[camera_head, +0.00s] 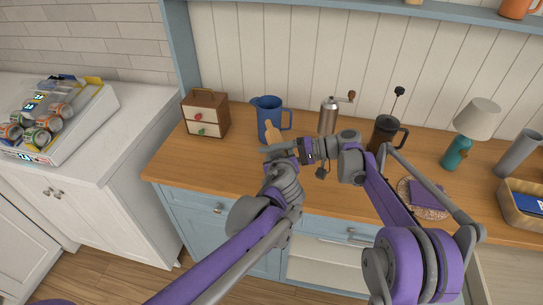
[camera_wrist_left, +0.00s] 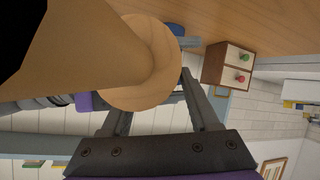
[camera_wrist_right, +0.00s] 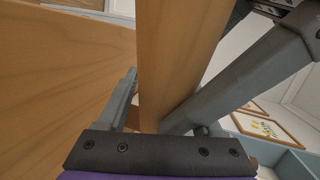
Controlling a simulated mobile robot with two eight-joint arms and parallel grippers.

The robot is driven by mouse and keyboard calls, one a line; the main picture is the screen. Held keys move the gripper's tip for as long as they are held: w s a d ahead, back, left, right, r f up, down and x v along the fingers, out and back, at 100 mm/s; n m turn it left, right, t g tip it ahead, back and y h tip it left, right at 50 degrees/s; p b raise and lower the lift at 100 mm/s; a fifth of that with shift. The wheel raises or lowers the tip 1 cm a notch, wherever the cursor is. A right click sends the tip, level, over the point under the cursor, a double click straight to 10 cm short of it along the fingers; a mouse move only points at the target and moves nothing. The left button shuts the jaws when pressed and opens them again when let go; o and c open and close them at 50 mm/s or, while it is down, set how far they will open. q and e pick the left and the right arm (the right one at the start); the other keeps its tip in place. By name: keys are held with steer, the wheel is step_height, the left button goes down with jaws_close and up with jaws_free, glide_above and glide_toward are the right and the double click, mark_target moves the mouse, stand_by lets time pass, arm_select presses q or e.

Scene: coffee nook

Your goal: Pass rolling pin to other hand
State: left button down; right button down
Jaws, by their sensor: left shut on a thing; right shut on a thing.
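The wooden rolling pin (camera_head: 272,132) is held above the counter in front of the blue pitcher; in the head view only its upper part shows above my grippers. My left gripper (camera_head: 278,160) comes up from below and is shut on the pin. In the left wrist view the pin (camera_wrist_left: 140,70) fills the space between the fingers. My right gripper (camera_head: 284,149) reaches in from the right, close to the left one, and is also shut on the pin. In the right wrist view the pin (camera_wrist_right: 172,60) runs between the fingers. The exact contacts are partly hidden.
A blue pitcher (camera_head: 268,110) stands just behind the pin. A small drawer box (camera_head: 205,114) is to its left. A grinder (camera_head: 328,116), a French press (camera_head: 384,132) and a lamp (camera_head: 470,128) stand to the right. The counter's front left (camera_head: 190,165) is clear.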

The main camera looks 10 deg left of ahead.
steer(key=shift+c, duration=0.9)
jaws_free()
steer(key=shift+w+d+f, duration=0.2)
steer(key=shift+d+f, duration=0.05)
steer(key=shift+f, duration=0.2)
steer(key=shift+o, duration=0.3)
steer(key=shift+r, duration=0.1)
steer(key=shift+s+a, duration=0.1)
